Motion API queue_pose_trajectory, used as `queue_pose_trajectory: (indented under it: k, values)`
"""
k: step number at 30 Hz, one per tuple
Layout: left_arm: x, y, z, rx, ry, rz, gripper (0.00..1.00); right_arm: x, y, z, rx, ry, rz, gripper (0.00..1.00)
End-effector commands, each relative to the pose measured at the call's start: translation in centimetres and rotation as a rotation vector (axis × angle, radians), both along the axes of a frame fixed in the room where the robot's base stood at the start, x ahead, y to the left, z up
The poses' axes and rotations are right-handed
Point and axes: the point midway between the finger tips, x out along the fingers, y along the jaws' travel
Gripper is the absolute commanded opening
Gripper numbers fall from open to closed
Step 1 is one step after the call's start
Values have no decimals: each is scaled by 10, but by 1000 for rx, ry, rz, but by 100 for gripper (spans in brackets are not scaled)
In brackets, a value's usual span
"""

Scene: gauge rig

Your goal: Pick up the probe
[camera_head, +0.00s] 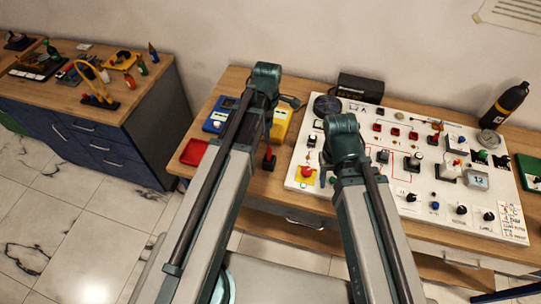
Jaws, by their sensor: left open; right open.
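A slim red upright piece (269,150) stands in a small black block (268,163) on the wooden bench, between my two arms. It may be the probe, but it is too small to tell. My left arm rises from the bottom to a teal joint near the back of the bench, left of this piece. My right arm rises to a teal joint over the white panel, right of it. I cannot make out the fingers of either gripper; the arm links hide what lies under them.
A white panel (432,212) with knobs and switches fills the bench's right part. A blue meter (217,118), yellow case (280,124) and red tray (193,152) are at left. A black box (361,88) and dark bottle (505,105) stand behind. A tool cabinet (110,160) stands further left.

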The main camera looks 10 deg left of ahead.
Motion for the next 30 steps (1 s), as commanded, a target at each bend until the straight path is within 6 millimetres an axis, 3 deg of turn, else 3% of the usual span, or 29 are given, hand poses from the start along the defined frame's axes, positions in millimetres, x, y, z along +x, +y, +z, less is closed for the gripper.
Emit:
queue_pose_trajectory:
  k: [15, 30]
  values:
    - [0, 0, -75, 0, 0, -3, 60, 0, 0, -75, -3, 0, 12, 50]
    - [1, -1, -93, 0, 0, -3, 60, 0, 0, -93, -3, 0, 12, 50]
